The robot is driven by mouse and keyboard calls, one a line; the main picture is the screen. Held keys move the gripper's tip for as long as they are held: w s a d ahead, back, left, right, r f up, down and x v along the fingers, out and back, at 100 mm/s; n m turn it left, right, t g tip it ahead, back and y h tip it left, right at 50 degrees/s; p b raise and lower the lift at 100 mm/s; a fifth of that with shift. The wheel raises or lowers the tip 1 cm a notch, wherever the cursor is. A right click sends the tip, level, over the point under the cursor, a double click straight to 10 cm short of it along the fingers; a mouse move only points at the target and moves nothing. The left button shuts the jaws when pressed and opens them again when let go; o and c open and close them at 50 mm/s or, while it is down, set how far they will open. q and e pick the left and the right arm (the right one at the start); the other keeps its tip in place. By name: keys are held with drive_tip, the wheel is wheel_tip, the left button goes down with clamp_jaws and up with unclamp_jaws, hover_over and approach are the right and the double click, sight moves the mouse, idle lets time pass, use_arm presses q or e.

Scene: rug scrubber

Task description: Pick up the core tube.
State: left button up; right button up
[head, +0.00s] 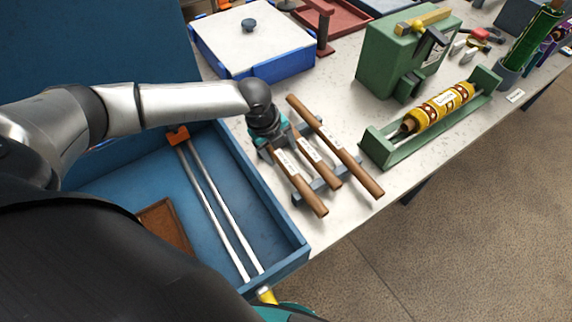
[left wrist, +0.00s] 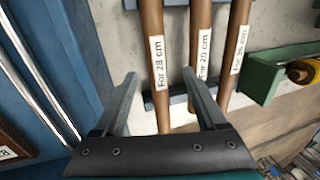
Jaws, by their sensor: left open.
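Three brown core tubes lie side by side on a grey rack (head: 299,198): a left tube (head: 305,193), a shorter-looking middle tube (head: 324,172) and a long right tube (head: 350,162). In the left wrist view the left tube (left wrist: 152,28) reads "For 28 cm", the middle one (left wrist: 199,25) "For 20 cm"; the right tube's label (left wrist: 240,48) is hard to read. My left gripper (left wrist: 158,76) is open, its fingers appearing either side of the 28 cm tube. My right gripper is not in view.
A blue tray (head: 287,225) with two metal rods (head: 222,205) is left of the rack. A green holder (head: 385,153) with a yellow roll (head: 446,101) stands right, before a green machine (head: 385,55). A white-topped blue box (head: 247,45) is behind. The table edge is near the tubes.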

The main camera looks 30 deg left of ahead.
use_arm(q)
drive_tip(key=shift+s+x, duration=0.15)
drive_tip(key=shift+x, duration=1.35)
drive_tip(key=shift+s+x, duration=0.15)
drive_tip(key=shift+x, duration=1.35)
drive_tip(key=shift+c, duration=0.2)
clamp_jaws()
